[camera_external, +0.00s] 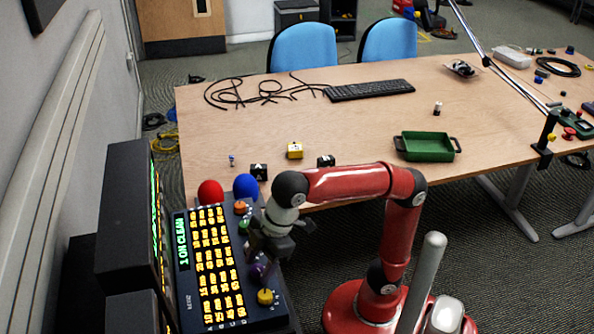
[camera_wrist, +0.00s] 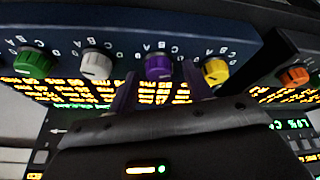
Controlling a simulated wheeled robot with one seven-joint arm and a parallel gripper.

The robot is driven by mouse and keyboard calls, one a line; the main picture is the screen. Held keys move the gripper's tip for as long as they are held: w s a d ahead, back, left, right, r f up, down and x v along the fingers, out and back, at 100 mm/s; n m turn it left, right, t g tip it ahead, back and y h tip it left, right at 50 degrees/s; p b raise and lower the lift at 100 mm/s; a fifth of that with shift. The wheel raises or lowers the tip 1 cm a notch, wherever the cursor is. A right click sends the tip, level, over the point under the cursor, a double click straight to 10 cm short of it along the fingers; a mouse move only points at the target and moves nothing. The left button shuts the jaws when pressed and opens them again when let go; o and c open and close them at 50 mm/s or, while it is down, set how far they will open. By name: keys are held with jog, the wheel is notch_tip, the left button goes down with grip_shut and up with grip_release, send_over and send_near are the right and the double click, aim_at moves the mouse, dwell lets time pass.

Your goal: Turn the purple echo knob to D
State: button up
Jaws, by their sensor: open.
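The purple echo knob (camera_wrist: 158,66) sits in a row of coloured knobs on the dark control panel in the wrist view, with letters printed around it. It also shows in the external view (camera_external: 258,273), partly hidden by my gripper. My gripper (camera_wrist: 160,88) is open, its two fingers pointing at the panel, one on each side of the purple knob. I cannot tell whether they touch it. In the external view my gripper (camera_external: 266,254) is over the panel's right side. The knob's pointer direction is too small to tell.
A white knob (camera_wrist: 96,64) and a yellow knob (camera_wrist: 215,71) flank the purple one closely. Green (camera_wrist: 33,62) and orange (camera_wrist: 294,75) knobs lie farther out. Red (camera_external: 210,192) and blue (camera_external: 246,185) domes stand at the panel's far edge. The wooden table (camera_external: 375,120) lies beyond.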

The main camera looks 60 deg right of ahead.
jog(key=n+g+b, duration=0.1)
jog(key=n, duration=0.2)
jog(key=n+g+b, duration=0.1)
jog(key=n, duration=0.2)
jog(key=shift+w+f+y+b, duration=0.15)
jog(key=shift+w+y+b, duration=0.05)
jog(key=shift+y+b, duration=0.2)
jog(key=n+g, duration=0.1)
jog(key=n, duration=0.2)
jog(key=n+g+b, duration=0.1)
jog(key=n+g, duration=0.1)
jog(key=n, duration=0.2)
jog(key=shift+w+h, duration=0.15)
jog(key=shift+h, duration=0.15)
jog(key=p+v, duration=0.4)
jog(key=v, duration=0.5)
jog(key=d+f+m+t+h, duration=0.1)
jog(key=d+f+m+t, duration=0.3)
jog(key=d+f+m, duration=0.6)
jog(key=d+f+m+t+h, duration=0.2)
jog(key=d+f+m+t, duration=0.1)
jog(key=d+f+m, duration=0.8)
jog(key=shift+w+d+t, duration=0.3)
jog(key=shift+d+t, duration=0.1)
jog(key=shift+d, duration=2.05)
jog(key=shift+f, duration=0.1)
